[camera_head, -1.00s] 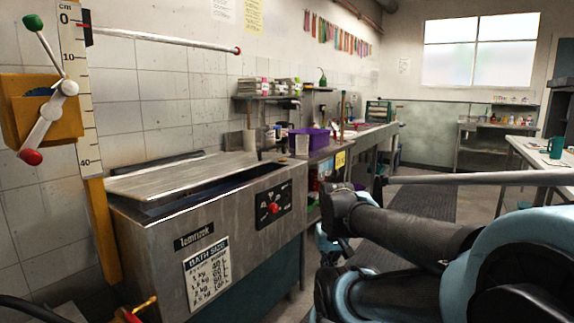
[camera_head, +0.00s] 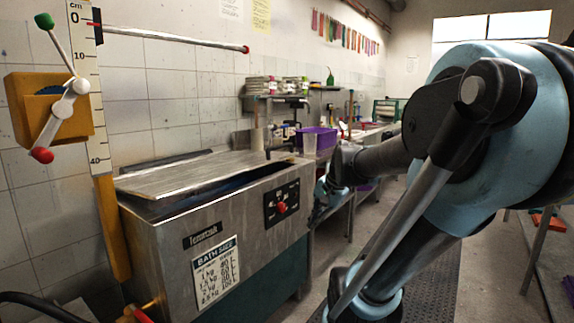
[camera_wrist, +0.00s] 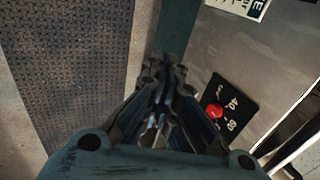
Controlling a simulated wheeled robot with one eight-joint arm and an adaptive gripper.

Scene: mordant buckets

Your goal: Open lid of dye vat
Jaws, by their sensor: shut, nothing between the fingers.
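The dye vat (camera_head: 155,255) is a steel tank at left in the head view. Its flat metal lid (camera_head: 200,173) lies over the top, with a dark gap along the front and right edge. A black panel with a red knob (camera_head: 281,208) is on the vat's front; the knob also shows in the wrist view (camera_wrist: 215,110). My gripper (camera_head: 316,220) is beside the vat's right front corner, below lid level and apart from the lid. In the wrist view my gripper (camera_wrist: 166,65) is shut and empty. The lid's handle cannot be made out.
A yellow post with a scale (camera_head: 100,150) and a yellow crank box (camera_head: 50,105) stand left of the vat. A purple bin (camera_head: 320,138) sits on the bench behind. A dark floor mat (camera_wrist: 70,60) lies beside the vat. A table stands at far right.

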